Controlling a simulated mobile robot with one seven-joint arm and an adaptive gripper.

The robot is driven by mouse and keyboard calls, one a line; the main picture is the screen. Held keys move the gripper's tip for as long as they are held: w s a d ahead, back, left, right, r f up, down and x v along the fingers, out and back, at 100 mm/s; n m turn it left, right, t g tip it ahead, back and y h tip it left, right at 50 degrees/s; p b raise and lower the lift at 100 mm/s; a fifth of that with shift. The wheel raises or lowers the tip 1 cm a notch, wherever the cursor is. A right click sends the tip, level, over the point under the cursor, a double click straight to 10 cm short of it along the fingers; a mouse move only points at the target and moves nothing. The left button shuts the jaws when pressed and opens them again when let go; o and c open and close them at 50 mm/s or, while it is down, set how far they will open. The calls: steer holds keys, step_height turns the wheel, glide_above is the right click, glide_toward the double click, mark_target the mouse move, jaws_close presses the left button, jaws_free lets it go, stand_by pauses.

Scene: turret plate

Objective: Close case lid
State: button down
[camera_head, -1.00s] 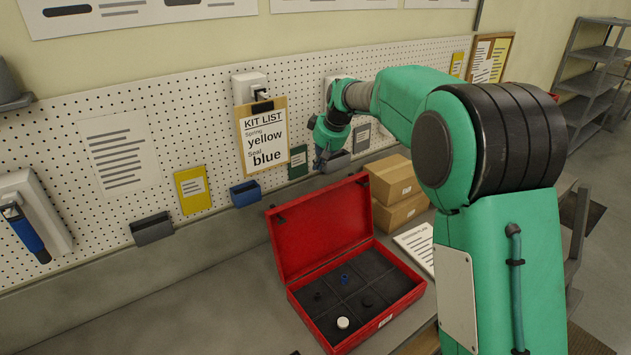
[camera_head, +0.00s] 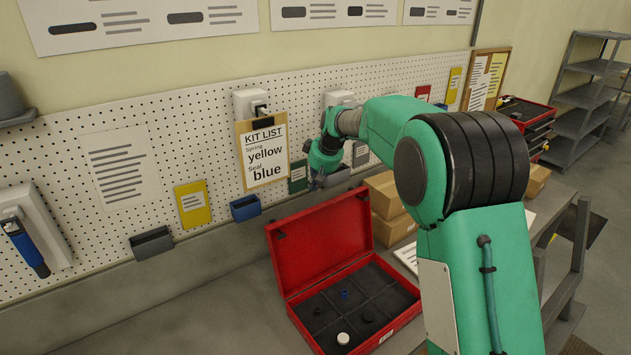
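The red case (camera_head: 377,344) stands on the workbench with its lid (camera_head: 322,240) raised, leaning back toward the pegboard wall. Its dark interior is divided into compartments. A white round piece (camera_head: 343,338), a blue piece (camera_head: 344,294) and small black pieces (camera_head: 368,318) lie in it. My gripper (camera_head: 316,183) hangs behind and above the lid's top edge, close to the pegboard. It is small and dark here, and I cannot tell whether its fingers are open or shut.
Cardboard boxes (camera_head: 386,207) stand right of the lid, partly behind my arm. A kit list (camera_head: 264,157) on a clipboard hangs on the wall. Small bins (camera_head: 245,208) line the pegboard's lower edge. A red tool chest (camera_head: 527,122) stands at the back right. The bench left of the case is clear.

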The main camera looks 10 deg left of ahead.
steer(key=f, duration=0.3)
steer(key=f+p, duration=0.1)
steer(key=f, duration=0.1)
steer(key=shift+s+d+f, duration=0.15)
steer(key=shift+s+d, duration=0.2)
stand_by(0.4)
steer(key=shift+d, duration=0.1)
stand_by(0.3)
